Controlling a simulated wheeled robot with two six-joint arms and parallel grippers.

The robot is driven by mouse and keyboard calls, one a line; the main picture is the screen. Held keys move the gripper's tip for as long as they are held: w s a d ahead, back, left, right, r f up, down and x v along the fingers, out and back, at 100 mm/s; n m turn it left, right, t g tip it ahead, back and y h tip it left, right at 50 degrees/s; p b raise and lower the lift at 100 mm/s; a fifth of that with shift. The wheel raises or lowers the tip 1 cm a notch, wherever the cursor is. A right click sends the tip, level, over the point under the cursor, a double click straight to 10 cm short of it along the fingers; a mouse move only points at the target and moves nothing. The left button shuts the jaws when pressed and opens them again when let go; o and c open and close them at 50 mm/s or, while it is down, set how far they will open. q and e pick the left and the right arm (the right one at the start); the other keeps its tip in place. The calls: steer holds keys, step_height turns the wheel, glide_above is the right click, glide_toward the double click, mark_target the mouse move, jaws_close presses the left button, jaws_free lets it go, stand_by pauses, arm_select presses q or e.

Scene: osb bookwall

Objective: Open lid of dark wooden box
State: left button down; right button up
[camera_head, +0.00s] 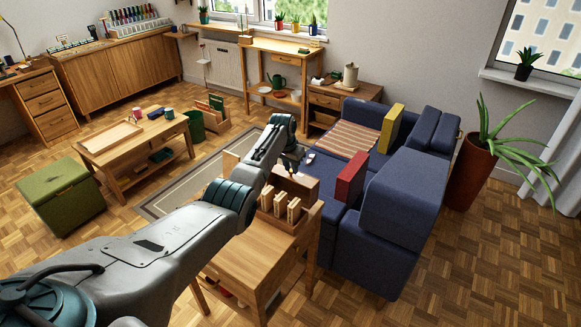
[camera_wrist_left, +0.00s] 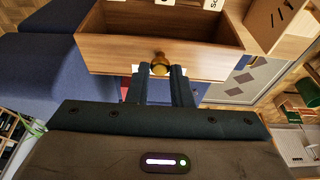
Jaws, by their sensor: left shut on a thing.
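A dark brown wooden box (camera_head: 298,184) stands on the wooden table in the head view, partly behind my left arm. I cannot tell for certain whether this compartment belongs to the dark box. In the head view the fingertips are hard to make out. My right gripper is not in view.
The table (camera_head: 250,255) carries upright wooden pieces (camera_head: 293,212) in front of the dark box. A blue sofa (camera_head: 400,195) stands close on the right. A box with tally marks (camera_wrist_left: 275,25) is beside the compartment. A low table (camera_head: 150,148) stands at the left.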

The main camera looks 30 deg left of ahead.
arm_select(q)
steer(key=shift+w+r, duration=0.1)
steer(key=shift+w, duration=0.3)
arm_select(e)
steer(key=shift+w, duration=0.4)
arm_select(q)
steer(key=shift+w, duration=0.1)
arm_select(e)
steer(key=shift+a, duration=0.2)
arm_select(q)
steer(key=c, duration=1.3)
jaws_free()
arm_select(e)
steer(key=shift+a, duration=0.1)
arm_select(q)
steer(key=shift+r, duration=0.25)
steer(key=b+v, duration=0.2)
steer(key=v, duration=0.8)
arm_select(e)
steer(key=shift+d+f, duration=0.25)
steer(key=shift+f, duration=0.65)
